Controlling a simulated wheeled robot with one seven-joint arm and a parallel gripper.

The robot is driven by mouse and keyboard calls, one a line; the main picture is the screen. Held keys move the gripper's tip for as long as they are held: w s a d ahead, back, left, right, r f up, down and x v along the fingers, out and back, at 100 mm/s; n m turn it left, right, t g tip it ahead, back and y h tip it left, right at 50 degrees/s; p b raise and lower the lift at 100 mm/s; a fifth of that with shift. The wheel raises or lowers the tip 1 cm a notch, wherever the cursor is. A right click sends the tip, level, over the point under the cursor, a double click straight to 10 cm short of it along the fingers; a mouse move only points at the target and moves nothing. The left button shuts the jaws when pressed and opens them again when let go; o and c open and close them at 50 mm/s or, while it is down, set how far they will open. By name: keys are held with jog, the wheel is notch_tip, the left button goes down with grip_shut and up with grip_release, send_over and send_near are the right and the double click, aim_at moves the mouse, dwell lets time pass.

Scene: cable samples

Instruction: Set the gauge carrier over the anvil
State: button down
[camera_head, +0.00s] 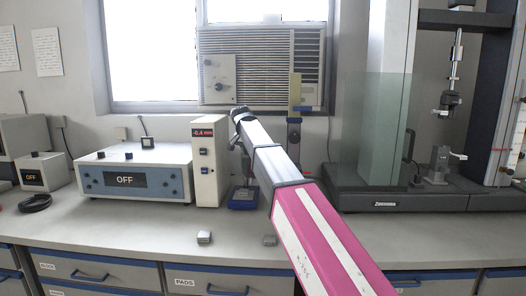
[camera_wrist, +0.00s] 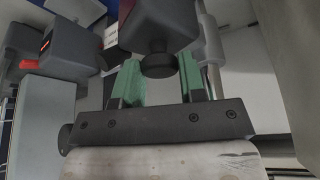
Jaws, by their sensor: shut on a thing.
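In the wrist view, my gripper (camera_wrist: 163,66) has two green fingers on either side of a dark grey block with a round black knob (camera_wrist: 158,66). My gripper is shut on this block, which looks like the gauge carrier. In the head view, my arm reaches from the lower right to the bench's back, and its wrist hides most of the gripper. A blue base (camera_head: 243,200), perhaps part of the gauge stand with the anvil, stands below the wrist. I cannot make out the anvil itself or whether the carrier is above it.
A white column with a red readout (camera_head: 208,180) stands left of the wrist. An instrument reading OFF (camera_head: 135,172) is farther left. A beige post (camera_head: 295,92) stands behind my arm. A glass shield (camera_head: 372,135) is to the right. Two small blocks (camera_head: 204,237) lie near the front edge.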

jog(key=shift+s+a+m+g+h, duration=0.2)
jog(key=shift+a+m+g+h, duration=0.2)
jog(key=shift+a+m, duration=0.95)
jog(key=shift+d+m, duration=0.1)
jog(key=shift+m, duration=0.15)
jog(key=c, duration=0.7)
grip_release()
jog(key=v, duration=1)
jog(key=shift+s+r, duration=0.1)
jog(key=shift+r, duration=0.25)
